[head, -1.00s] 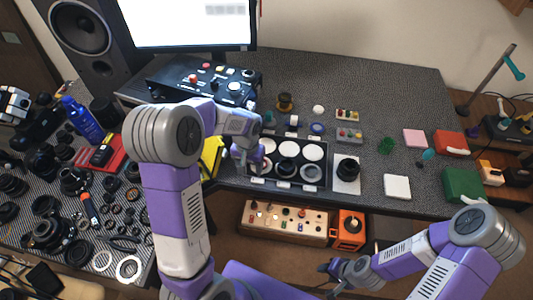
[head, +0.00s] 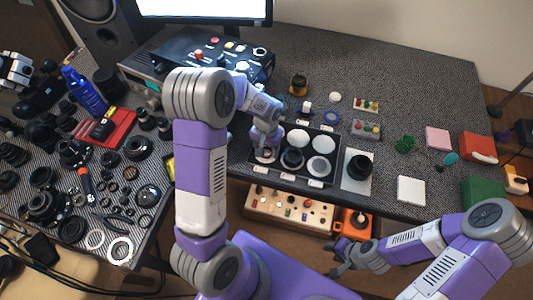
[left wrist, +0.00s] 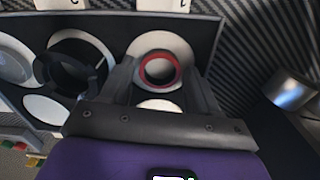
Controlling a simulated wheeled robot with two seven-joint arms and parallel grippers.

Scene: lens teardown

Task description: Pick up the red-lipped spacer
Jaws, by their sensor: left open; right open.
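The red-lipped spacer (left wrist: 160,70) is a dark ring with a red rim. It lies on a pale round pad in an end compartment of the black tray (left wrist: 213,40). In the head view the spacer (head: 267,154) is mostly hidden under my left gripper (head: 265,147), at the tray's front left. In the left wrist view my left gripper (left wrist: 160,77) is open, with one finger on each side of the spacer and gaps between. I cannot tell how far down the fingers reach. My right gripper (head: 342,260) is open and empty in front of the table, low down.
Black rings (head: 293,158) sit in the neighbouring compartment. White discs (head: 298,137) fill others. A black lens part (head: 359,166) stands on a white pad right of the tray. A control box (head: 215,57) stands behind my left arm. Small lens parts crowd the left table.

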